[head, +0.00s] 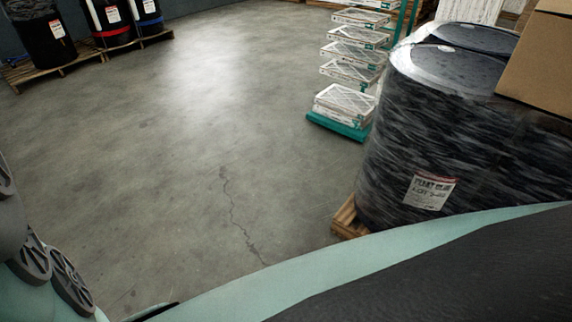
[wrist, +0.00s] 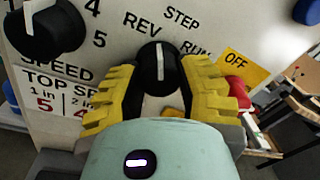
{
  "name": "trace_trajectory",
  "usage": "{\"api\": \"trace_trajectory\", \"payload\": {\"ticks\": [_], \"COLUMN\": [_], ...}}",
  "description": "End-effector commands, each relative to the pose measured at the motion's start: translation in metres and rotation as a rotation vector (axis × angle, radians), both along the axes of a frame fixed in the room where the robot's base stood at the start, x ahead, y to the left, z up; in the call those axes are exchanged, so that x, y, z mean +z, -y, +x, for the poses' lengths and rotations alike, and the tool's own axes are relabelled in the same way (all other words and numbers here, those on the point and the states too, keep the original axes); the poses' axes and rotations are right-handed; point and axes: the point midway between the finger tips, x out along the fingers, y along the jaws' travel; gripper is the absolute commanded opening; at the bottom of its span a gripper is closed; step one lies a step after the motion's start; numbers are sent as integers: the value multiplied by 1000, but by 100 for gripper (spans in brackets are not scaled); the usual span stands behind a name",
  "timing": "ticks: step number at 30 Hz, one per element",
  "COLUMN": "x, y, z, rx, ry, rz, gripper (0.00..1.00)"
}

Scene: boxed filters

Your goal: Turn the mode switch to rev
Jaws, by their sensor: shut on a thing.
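The mode switch (wrist: 159,72) is a round black knob with a white pointer line, set on a pale panel in the wrist view. The labels REV (wrist: 141,22), STEP (wrist: 182,18) and RUN (wrist: 195,48) are printed around its top and right. The pointer stands nearly straight up in the picture, between REV and STEP; which it marks I cannot tell. My gripper (wrist: 158,82) has its yellow ridged fingers on both sides of the knob, shut on it. The head view shows neither switch nor gripper.
Another black knob (wrist: 46,32) with numbers is at the panel's upper left. A yellow OFF label (wrist: 243,66) and a red button (wrist: 239,93) are close right of my gripper. In the head view, wrapped drums (head: 430,130) and stacked filters (head: 345,104) stand right; floor in the middle is clear.

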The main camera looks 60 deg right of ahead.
Motion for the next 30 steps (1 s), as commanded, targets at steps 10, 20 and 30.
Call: {"api": "trace_trajectory", "payload": {"ticks": [10, 20, 30], "x": [-6, -4, -4], "y": [2, 1, 1], "z": [2, 2, 2], "rx": [-6, -6, -4], "ry": [232, 326, 336], "rz": [-25, -35, -38], "gripper": [0, 0, 0]}}
